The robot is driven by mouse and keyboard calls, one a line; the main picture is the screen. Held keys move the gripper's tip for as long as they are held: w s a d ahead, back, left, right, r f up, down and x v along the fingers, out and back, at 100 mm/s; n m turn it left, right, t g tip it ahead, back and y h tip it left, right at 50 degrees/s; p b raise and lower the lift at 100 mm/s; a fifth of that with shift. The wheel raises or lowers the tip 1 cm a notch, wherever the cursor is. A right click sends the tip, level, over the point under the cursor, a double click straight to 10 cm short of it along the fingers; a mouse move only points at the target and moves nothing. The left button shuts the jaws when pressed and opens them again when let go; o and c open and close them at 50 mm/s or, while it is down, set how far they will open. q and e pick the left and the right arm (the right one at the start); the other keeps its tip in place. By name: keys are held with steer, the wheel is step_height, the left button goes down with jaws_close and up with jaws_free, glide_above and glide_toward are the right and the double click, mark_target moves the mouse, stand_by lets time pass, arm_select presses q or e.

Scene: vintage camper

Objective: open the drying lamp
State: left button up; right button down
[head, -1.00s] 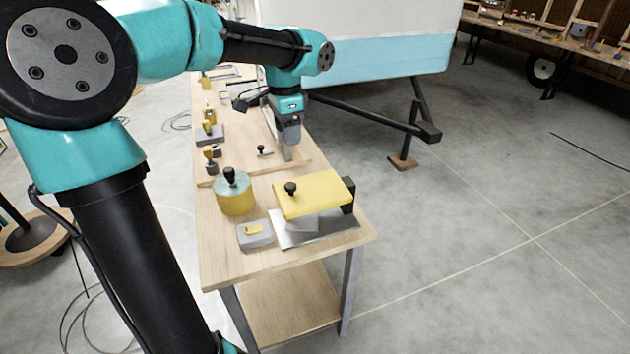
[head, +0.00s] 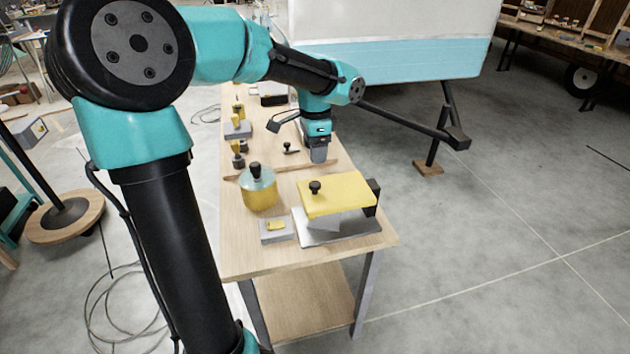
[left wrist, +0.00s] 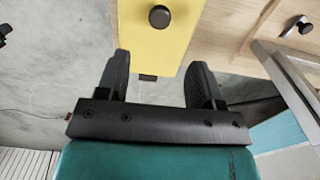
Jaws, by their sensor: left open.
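The drying lamp appears to be the device with a flat yellow lid (head: 345,194) and a black knob (head: 315,187) on its left part. The lid sits above a grey metal base plate (head: 340,237), with a black block (head: 374,196) at its right end. My left gripper (head: 318,157) points down over the bench just behind the lid, apart from the knob; its fingertips are hard to see there. In the left wrist view its two fingers (left wrist: 160,62) are spread and empty. The yellow lid (left wrist: 155,45) and knob (left wrist: 160,16) show beyond them. My right gripper is out of view.
A yellow pot with a pale lid (head: 260,192) and a small grey box (head: 277,231) stand left of the lamp on the wooden bench (head: 240,262). A small black-knobbed piece (head: 290,148) and other tools lie farther back. The camper (head: 400,55) stands at the right.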

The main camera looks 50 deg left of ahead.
mark_target(315, 184)
arm_select(q)
step_height(315, 184, down, 11)
steer(key=shift+r, duration=0.15)
stand_by(0.4)
jaws_close()
stand_by(0.4)
